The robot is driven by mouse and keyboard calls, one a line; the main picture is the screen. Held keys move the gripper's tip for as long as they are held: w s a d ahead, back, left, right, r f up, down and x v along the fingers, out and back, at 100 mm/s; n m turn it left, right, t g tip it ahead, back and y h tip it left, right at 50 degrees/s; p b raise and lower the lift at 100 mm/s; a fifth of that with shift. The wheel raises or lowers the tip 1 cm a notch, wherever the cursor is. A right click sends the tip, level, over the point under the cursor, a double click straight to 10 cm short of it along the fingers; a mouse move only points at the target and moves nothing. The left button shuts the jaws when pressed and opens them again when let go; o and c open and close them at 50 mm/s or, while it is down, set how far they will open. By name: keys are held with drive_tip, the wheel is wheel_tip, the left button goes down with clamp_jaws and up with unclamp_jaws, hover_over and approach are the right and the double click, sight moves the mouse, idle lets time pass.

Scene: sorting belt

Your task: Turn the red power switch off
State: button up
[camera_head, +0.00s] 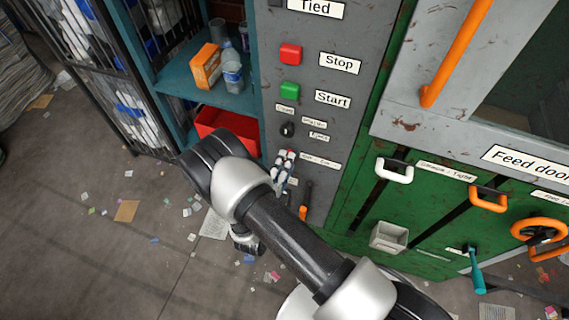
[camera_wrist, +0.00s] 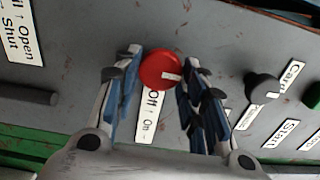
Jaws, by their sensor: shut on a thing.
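The red power switch is a round red knob (camera_wrist: 158,70) on the grey panel, with a pale mark on its lower right side. A white label (camera_wrist: 149,118) reading "Off" and "On" with an arrow is beside it, partly between my fingers. My gripper (camera_wrist: 161,60) has its two blue-padded fingers on either side of the knob, closed on it. In the head view my gripper (camera_head: 285,163) reaches the panel below the black selector knob; only a little red of the switch (camera_head: 291,153) shows, the rest hidden by the fingers.
Above on the panel (camera_head: 345,125) are a red Stop button (camera_head: 290,54), a green Start button (camera_head: 290,89) and a black selector knob (camera_head: 288,130). An orange-tipped lever (camera_head: 304,211) is below. A shelf (camera_head: 178,80) stands left; green machinery with handles is right.

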drive_tip(key=shift+n, duration=0.3)
drive_tip(key=o, duration=1.1)
drive_tip(key=shift+c, duration=0.2)
drive_tip(key=v, duration=1.2)
